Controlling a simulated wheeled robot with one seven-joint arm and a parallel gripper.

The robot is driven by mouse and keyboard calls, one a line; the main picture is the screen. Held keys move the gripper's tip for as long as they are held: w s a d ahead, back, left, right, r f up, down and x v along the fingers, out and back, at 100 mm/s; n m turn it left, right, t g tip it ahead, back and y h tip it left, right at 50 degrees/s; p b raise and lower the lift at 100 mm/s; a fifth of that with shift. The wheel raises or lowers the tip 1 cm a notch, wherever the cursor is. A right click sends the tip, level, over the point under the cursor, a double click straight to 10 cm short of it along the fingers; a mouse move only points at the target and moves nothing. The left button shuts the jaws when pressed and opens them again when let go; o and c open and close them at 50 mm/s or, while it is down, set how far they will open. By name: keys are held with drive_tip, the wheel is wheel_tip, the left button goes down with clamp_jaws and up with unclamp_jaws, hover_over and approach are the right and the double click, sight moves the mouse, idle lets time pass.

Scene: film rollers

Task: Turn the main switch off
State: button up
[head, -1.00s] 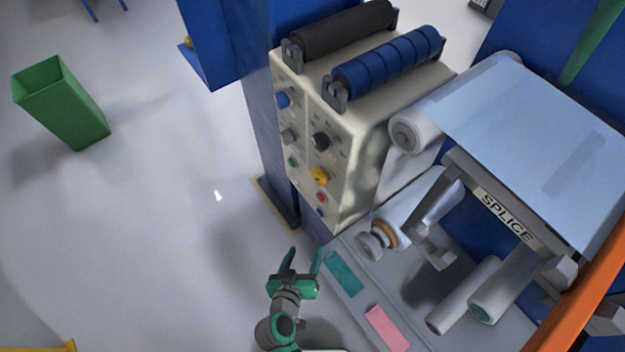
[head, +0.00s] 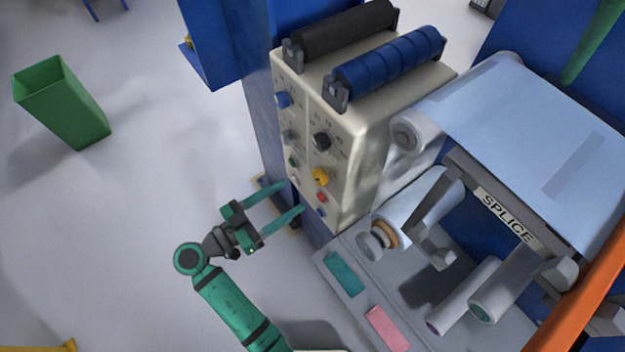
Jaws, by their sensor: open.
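The cream control box (head: 352,170) stands right of centre in the head view. Its front carries several knobs and buttons: a blue knob (head: 283,100), a grey knob (head: 289,135), a black knob (head: 321,141), a yellow knob (head: 320,176) and a red button (head: 321,197). I cannot tell from the small markings which one is the main switch. My gripper (head: 291,198) is open and empty. Its two green fingers point right and slightly up at the lower part of the box front. I cannot tell whether the fingertips touch it.
A black roller (head: 342,28) and a blue roller (head: 388,65) sit on top of the box. A grey bench with a teal block (head: 344,273) and a pink block (head: 386,327) lies below it. A green bin (head: 62,105) stands far left. The floor between is clear.

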sight(316, 180)
drive_tip(key=x, duration=0.9)
drive_tip(key=c, duration=1)
